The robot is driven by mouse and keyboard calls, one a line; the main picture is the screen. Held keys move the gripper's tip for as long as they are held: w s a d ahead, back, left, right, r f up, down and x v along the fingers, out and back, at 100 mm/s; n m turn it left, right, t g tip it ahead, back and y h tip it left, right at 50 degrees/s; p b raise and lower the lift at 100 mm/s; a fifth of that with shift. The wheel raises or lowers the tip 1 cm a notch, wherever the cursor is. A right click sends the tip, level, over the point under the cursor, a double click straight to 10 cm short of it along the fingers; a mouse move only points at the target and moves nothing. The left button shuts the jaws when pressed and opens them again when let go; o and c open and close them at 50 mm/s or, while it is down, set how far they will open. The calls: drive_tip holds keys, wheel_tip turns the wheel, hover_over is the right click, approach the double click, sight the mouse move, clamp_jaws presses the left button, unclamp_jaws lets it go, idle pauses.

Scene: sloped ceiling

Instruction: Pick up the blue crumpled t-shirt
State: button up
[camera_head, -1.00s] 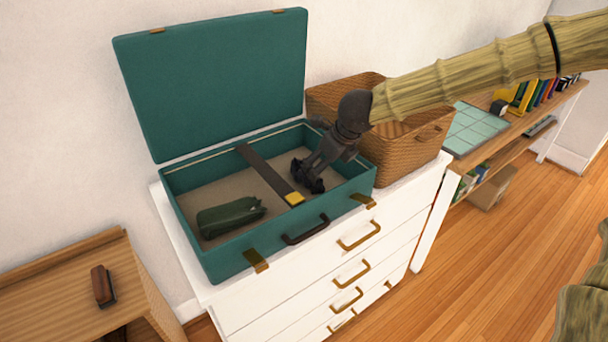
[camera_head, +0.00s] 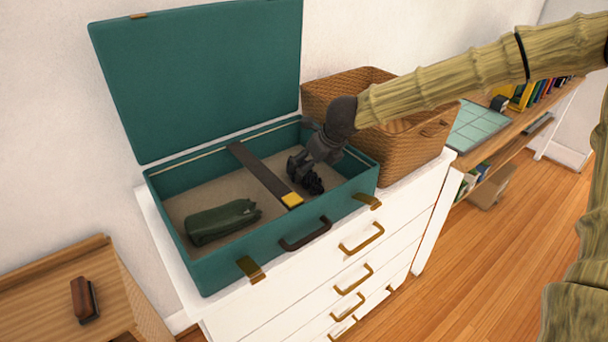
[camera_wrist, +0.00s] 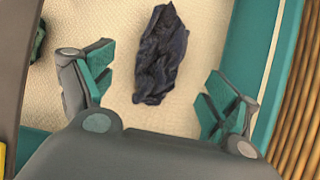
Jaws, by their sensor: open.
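The crumpled t-shirt (camera_wrist: 161,55) shows dark blue in the wrist view, lying on the beige floor of the open green suitcase (camera_head: 220,266). My gripper (camera_wrist: 160,98) is open, with its two fingers apart and the near end of the shirt between and just beyond them. In the head view my gripper (camera_head: 308,180) is inside the right part of the suitcase. There the gripper hides the shirt, and I cannot tell it apart from the dark fingers. No contact between fingers and shirt shows.
A dark strap (camera_head: 262,173) with a yellow end crosses the suitcase. A rolled green cloth (camera_head: 222,221) lies left of it. A wicker basket (camera_head: 392,150) stands close on the right. The raised lid (camera_head: 200,75) is behind. A wooden stand (camera_head: 50,285) is at left.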

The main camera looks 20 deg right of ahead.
drive_tip(key=shift+p+x, duration=0.5)
drive_tip(key=shift+x, duration=2.4)
drive_tip(key=shift+d, duration=0.15)
drive_tip(key=c, duration=1.2)
drive_tip(key=shift+r, duration=0.1)
